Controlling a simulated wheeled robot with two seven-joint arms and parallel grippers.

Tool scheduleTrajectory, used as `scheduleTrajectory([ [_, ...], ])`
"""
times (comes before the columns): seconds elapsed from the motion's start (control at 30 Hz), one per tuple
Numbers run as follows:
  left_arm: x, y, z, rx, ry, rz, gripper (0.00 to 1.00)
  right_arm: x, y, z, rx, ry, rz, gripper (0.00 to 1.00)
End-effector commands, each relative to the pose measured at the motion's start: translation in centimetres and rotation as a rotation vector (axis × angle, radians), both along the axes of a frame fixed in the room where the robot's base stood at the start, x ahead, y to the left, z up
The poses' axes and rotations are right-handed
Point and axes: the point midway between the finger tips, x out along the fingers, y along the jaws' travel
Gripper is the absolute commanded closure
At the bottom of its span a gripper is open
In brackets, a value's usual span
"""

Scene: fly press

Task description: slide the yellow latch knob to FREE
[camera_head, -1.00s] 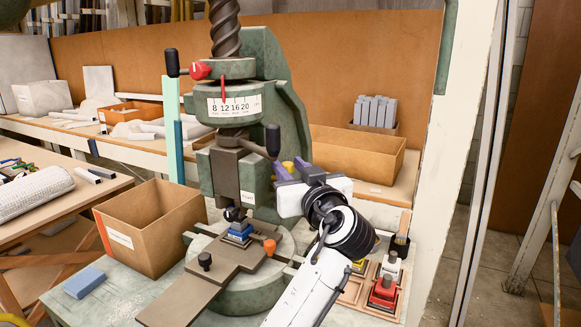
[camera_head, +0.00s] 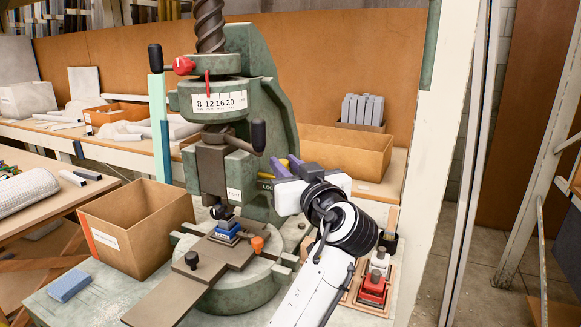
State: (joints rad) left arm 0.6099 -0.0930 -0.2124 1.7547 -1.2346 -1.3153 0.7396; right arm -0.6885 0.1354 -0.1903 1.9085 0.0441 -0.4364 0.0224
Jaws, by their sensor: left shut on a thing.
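The yellow latch knob (camera_head: 284,162) shows at the right side of the green fly press (camera_head: 262,80), just behind my fingertips. My left gripper (camera_head: 284,170), with purple fingers, is shut on the knob, and its fingers hide most of it. Part of a label reading "LOC" (camera_head: 238,184) shows to the left of the fingers. I cannot see a FREE mark. My right gripper is not in view.
The press handle with a black grip (camera_head: 258,136) hangs close to the left of my gripper. A blue part (camera_head: 227,230) sits under the ram. An open cardboard box (camera_head: 145,245) stands at the left, and red and white stamps (camera_head: 373,287) at the right.

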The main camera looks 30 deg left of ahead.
Motion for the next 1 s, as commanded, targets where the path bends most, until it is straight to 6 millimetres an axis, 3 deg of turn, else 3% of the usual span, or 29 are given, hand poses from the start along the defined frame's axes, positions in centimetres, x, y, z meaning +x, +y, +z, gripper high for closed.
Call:
scheduleTrajectory([
  [0.37,-0.1,-0.6,-0.1,-0.001,0.001,-0.008,0.71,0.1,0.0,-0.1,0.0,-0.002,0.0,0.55],
  [0.8,-4.7,-6.8,-0.3,-0.003,0.001,-0.012,0.71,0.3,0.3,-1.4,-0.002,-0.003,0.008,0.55],
  [1.0,-5.9,-8.5,-0.1,-0.001,0.001,-0.009,0.71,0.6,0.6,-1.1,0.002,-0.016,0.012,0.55],
])
